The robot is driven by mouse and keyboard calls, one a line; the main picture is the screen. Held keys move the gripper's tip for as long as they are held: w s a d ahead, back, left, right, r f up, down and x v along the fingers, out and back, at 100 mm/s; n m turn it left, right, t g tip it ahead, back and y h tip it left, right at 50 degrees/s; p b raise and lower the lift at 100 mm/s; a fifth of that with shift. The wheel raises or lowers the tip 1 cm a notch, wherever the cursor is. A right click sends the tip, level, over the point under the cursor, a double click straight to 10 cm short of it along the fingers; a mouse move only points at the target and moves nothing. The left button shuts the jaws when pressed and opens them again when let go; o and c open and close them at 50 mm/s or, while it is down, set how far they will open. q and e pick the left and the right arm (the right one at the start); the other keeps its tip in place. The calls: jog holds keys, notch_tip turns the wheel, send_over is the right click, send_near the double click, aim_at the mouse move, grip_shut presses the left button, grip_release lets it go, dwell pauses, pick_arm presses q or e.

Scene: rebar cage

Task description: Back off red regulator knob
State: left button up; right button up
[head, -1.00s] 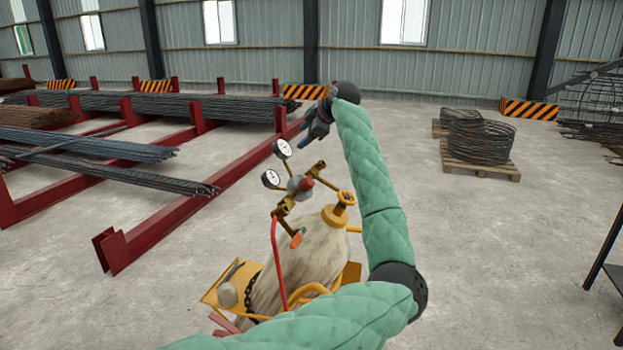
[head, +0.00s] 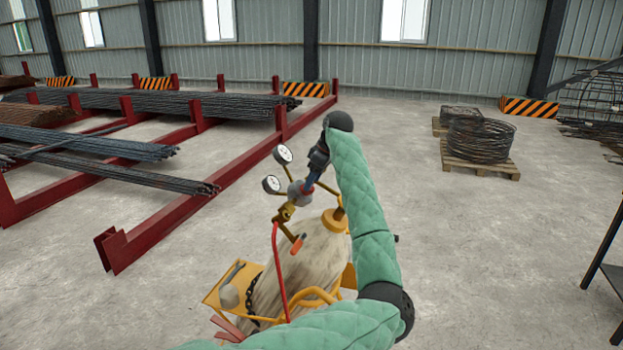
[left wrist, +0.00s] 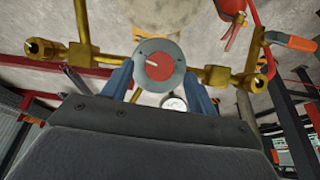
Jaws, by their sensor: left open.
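The red regulator knob (left wrist: 159,66) has a white pointer mark and a grey rim. It sits on a brass regulator with two round white gauges (head: 283,155) above a gas cylinder (head: 305,262). My left gripper (head: 311,184) is at the regulator and hides most of the knob in the head view. In the left wrist view its blue fingers (left wrist: 158,90) are open, one on each side of the knob. I cannot tell whether they touch it. My right gripper is not in view.
A red hose (head: 278,265) and an orange-handled lever (head: 298,244) hang below the regulator. A yellow tray (head: 211,297) is beside the cylinder. Red racks with rebar (head: 160,213) stand to the left. A wire-coil pallet (head: 480,172) is at the back right, with open floor between.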

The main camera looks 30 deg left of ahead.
pick_arm(q)
jog(key=shift+p+x, duration=0.4)
jog(key=shift+x, duration=0.65)
jog(key=shift+c, duration=0.5)
